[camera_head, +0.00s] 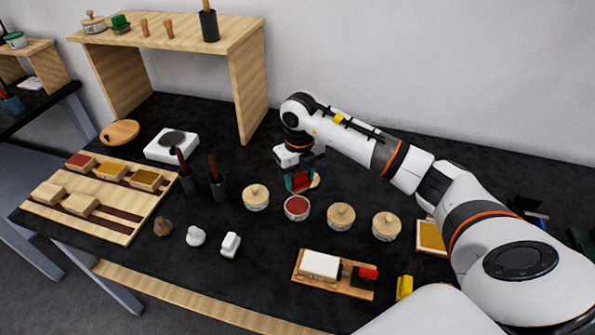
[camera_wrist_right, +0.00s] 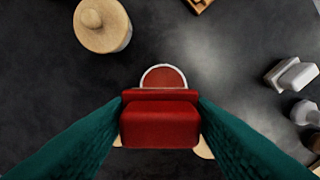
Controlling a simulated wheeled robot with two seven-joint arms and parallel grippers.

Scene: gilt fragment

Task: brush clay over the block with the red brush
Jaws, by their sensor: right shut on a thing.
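My right gripper (camera_head: 300,183) is shut on a red brush (camera_wrist_right: 160,125), which sits between its teal fingers in the right wrist view. The brush is just behind an open pot of red clay (camera_head: 296,208) in the head view. In the wrist view the pot (camera_wrist_right: 163,77) is partly hidden by the brush; I cannot tell whether they touch. The white block (camera_head: 320,265) lies on a wooden board (camera_head: 303,282) at the front, beside a black and red clamp-like part (camera_head: 365,275). My left gripper is not in view.
Lidded pots (camera_head: 256,197) flank the open pot. A round wooden lid (camera_head: 316,180) lies behind the gripper. Dark holders (camera_head: 218,187) with handles stand to the left, near a wooden rack (camera_head: 118,217) of blocks. Small white pieces (camera_head: 230,245) stand at front left. A wooden shelf (camera_head: 250,50) rises behind.

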